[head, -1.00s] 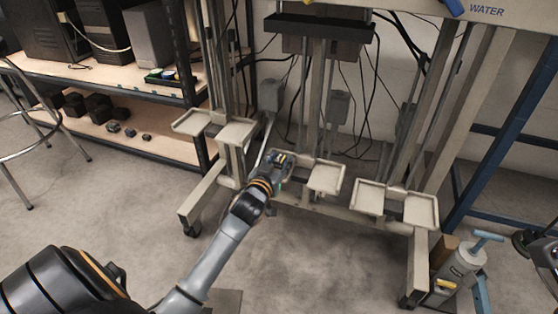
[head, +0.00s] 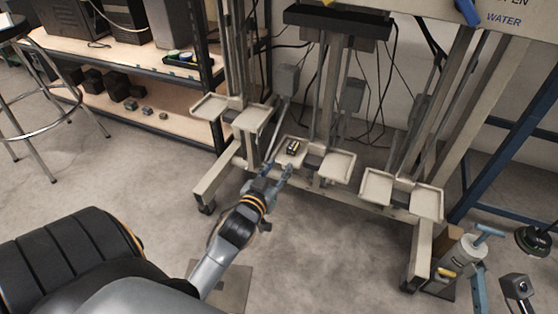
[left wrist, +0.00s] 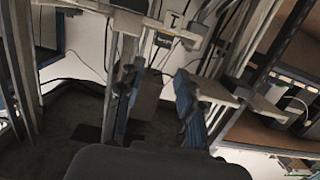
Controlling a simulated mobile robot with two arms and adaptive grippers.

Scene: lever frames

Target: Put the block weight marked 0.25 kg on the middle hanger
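A small dark block weight with a yellowish part (head: 293,147) rests on the left tray (head: 281,157) of the middle hanger; its marking is too small to read. The middle hanger's right tray (head: 336,168) is empty. My left gripper (head: 278,173) is open and empty, just in front of and below that block, apart from it. In the left wrist view its two blue fingers (left wrist: 157,100) stand apart with nothing gripped between them. A dark block (left wrist: 163,41) on a light tray shows beyond them.
The left hanger (head: 251,118) and right hanger (head: 422,203) have empty trays close on either side. Several dark weights (head: 117,87) stand on the lower shelf at left. A stool (head: 45,100) stands at far left, a grey pump cylinder (head: 460,256) at right.

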